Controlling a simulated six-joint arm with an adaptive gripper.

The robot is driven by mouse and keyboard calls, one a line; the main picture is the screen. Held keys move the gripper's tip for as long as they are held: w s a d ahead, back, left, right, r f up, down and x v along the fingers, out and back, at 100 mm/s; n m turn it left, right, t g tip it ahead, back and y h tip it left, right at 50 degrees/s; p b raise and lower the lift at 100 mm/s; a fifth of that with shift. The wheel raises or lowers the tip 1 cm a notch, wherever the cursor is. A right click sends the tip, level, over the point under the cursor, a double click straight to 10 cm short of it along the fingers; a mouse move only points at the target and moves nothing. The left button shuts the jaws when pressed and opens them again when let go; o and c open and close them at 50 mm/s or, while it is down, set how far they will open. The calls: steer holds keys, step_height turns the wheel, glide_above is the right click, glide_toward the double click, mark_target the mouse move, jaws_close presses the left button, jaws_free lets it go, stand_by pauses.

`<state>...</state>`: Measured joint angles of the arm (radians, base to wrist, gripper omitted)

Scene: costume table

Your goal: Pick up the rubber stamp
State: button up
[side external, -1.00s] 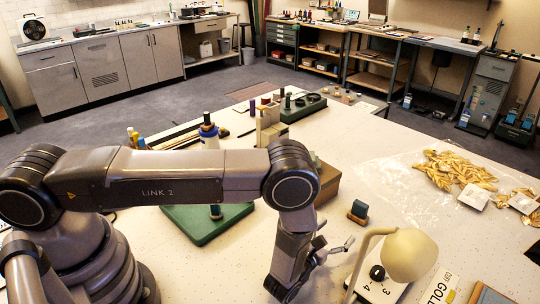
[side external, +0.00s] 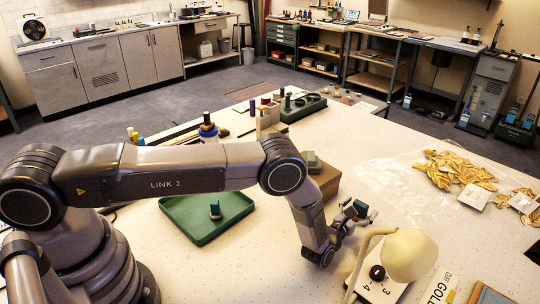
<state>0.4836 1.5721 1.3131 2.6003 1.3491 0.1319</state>
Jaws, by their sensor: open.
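A small block with a dark teal top (side external: 362,208), which looks like the rubber stamp, rests on the white table right of the brown box. My gripper (side external: 353,211) is at this block, with its fingers open around or just beside it. The fingers partly hide the block, and I cannot tell whether they touch it. A similar small dark green piece (side external: 215,210) stands in the green tray (side external: 190,232) to the left. It is too small to tell for sure what it is.
A cream lamp (side external: 410,255) stands close to the right of my gripper, by a white numbered box (side external: 378,291). A brown box (side external: 327,182) with a green thing on top is behind my arm. A clear sheet with golden pieces (side external: 460,170) lies at right.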

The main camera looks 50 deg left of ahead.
steer(key=c, duration=1.3)
steer(key=shift+o, duration=0.2)
steer(key=shift+r, duration=0.15)
